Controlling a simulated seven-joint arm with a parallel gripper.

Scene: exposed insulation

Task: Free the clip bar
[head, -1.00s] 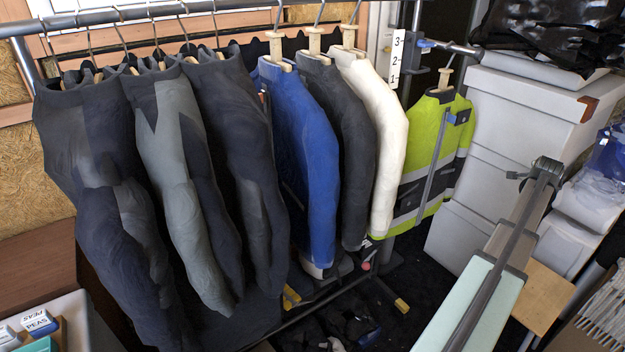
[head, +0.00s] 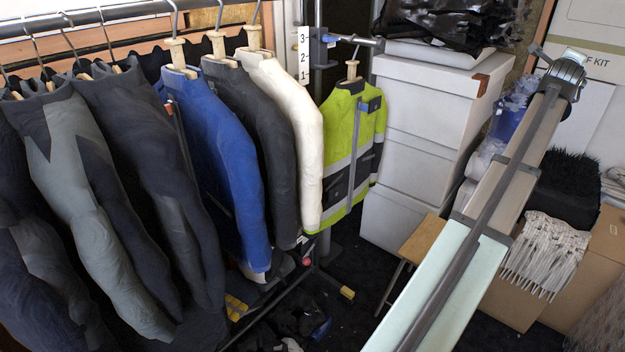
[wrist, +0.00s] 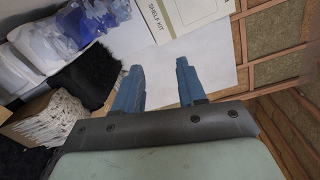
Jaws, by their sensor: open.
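My gripper (wrist: 157,80) shows in the wrist view with its two blue fingers apart and nothing between them. In the head view my arm reaches up at the right and no fingers can be made out. A short metal bar with a blue clamp (head: 322,40) sticks out beside a post at the end of the rack. A yellow-green jacket (head: 352,140) hangs from it on a wooden hanger. I cannot tell for sure whether this is the clip bar. My arm is well to the right of it, apart from it.
Dark wetsuits (head: 140,170), a blue jacket (head: 215,165) and other garments hang from the rail (head: 95,17). White boxes (head: 425,110) are stacked behind my arm. A black bristly bundle (wrist: 85,75), a cardboard box (wrist: 30,128) and a shelf kit panel (wrist: 185,15) lie beyond my gripper.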

